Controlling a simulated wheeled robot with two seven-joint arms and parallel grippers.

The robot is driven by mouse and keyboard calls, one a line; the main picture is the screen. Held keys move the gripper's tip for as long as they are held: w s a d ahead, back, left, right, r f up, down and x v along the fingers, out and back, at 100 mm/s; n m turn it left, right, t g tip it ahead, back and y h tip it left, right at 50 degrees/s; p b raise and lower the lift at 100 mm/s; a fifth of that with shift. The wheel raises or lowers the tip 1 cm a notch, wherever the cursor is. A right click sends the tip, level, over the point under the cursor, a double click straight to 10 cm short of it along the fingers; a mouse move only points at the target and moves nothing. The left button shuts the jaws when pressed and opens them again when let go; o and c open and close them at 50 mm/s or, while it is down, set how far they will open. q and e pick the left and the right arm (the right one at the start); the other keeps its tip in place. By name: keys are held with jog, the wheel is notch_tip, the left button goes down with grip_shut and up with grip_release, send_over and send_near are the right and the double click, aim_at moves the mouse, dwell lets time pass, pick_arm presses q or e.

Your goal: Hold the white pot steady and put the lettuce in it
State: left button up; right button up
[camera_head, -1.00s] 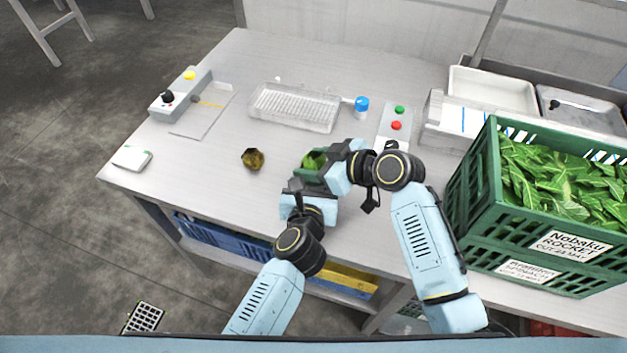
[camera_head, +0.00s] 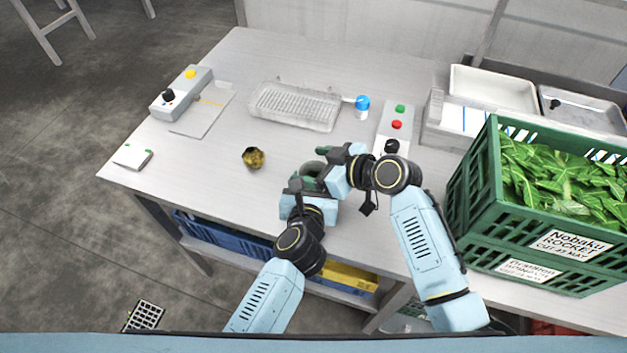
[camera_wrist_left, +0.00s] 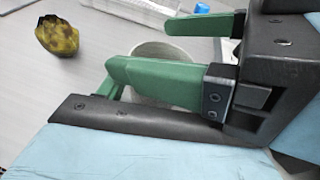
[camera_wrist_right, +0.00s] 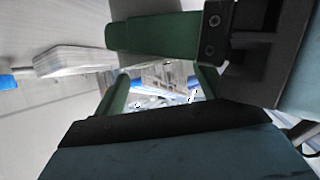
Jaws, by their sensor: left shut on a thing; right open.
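The white pot (camera_head: 312,168) stands on the bench between my two grippers, mostly hidden in the head view; its mouth shows dark inside. Its pale rim (camera_wrist_left: 160,50) shows in the left wrist view. My left gripper (camera_head: 299,184) is shut on the pot at its near side. I cannot make out the lettuce in any view now; the inside of the pot is mostly hidden.
A yellow-brown lump (camera_head: 253,157) lies left of the pot. A clear ribbed tray (camera_head: 296,105), a blue-capped item (camera_head: 362,104) and a button box (camera_head: 396,122) are behind. A green crate of leaves (camera_head: 475,190) stands right.

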pick_arm(q)
jog(key=shift+w+d+r, duration=0.15)
jog(key=shift+d+r, duration=0.05)
jog(key=shift+r, duration=0.2)
pick_arm(e)
jog(key=shift+s+d+f, duration=0.2)
jog(key=shift+s+f, duration=0.05)
jog(key=shift+f, duration=0.4)
pick_arm(q)
jog(key=shift+w+a, duration=0.1)
jog(key=shift+a, duration=0.1)
jog(key=shift+f, duration=0.1)
pick_arm(e)
jog(key=r+v, duration=0.1)
jog(key=v, duration=0.6)
jog(key=shift+r, duration=0.15)
jog(key=shift+w, duration=0.1)
pick_arm(q)
jog(key=o, duration=1.1)
jog(key=shift+f, duration=0.1)
jog(key=shift+c, duration=0.2)
pick_arm(e)
jog(key=shift+r, duration=0.1)
pick_arm(q)
jog(key=shift+s, duration=0.2)
